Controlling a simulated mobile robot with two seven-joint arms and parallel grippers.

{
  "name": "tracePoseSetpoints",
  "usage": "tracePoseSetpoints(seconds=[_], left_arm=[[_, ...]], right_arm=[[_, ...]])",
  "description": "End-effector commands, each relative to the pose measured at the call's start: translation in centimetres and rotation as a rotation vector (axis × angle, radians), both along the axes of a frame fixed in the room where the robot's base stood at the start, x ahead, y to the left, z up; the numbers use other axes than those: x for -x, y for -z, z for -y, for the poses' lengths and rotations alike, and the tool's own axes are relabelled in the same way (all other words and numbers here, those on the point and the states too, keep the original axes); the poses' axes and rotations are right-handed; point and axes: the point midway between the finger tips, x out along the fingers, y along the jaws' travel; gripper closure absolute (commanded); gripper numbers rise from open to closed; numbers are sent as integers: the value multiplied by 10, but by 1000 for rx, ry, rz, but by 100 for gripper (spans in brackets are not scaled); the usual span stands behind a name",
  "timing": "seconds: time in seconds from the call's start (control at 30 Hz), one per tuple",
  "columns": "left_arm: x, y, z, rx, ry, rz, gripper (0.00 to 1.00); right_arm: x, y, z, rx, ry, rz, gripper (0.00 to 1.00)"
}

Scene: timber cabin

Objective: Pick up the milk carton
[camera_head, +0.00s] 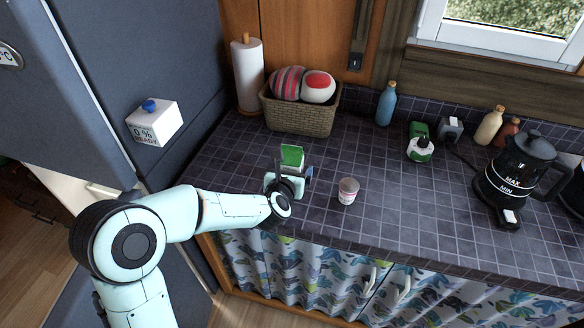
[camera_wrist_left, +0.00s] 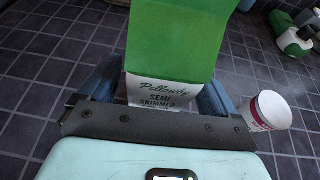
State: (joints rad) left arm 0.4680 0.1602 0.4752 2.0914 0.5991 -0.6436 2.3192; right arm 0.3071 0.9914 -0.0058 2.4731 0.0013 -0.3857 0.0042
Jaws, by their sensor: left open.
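The milk carton (camera_head: 292,156) stands on the tiled counter, its green top showing and its lower part hidden by my left gripper. In the left wrist view the carton (camera_wrist_left: 172,45) is green above and white below, with the lettering "Semi Skimmed". My left gripper (camera_head: 290,174) is at the near side of the carton. In the left wrist view the open left gripper (camera_wrist_left: 160,85) has one blue-grey finger on each side of the carton. I cannot tell whether either finger touches it. My right gripper is in neither view.
A small white and red cup (camera_head: 348,190) stands right of the carton. A wicker basket (camera_head: 300,116) and paper towel roll (camera_head: 247,75) are behind. Bottles and a black kettle (camera_head: 520,170) stand to the right. A fridge (camera_head: 130,60) is at left. The counter's front middle is clear.

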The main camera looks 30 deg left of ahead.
Motion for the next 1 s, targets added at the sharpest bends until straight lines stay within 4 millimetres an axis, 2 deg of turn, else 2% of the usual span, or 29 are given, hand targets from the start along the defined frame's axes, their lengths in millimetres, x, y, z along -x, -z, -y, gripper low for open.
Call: tracePoseSetpoints(seconds=[0.1,0.33,0.37,0.5,0.6,0.87,1.0], left_arm=[[-7,4,-3,1,-1,-1,8],[-8,5,-3,1,-1,0,8],[-8,5,-3,1,-1,0,15],[-8,5,-3,1,-1,0,61],[-9,3,-3,-2,-1,4,88],[-9,1,-3,-2,-1,5,88],[-9,-8,-3,-3,-2,7,88]], right_arm=[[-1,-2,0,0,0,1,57],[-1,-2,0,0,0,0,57],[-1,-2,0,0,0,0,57],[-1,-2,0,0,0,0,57],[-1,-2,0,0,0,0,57],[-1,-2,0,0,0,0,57],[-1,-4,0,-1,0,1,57]])
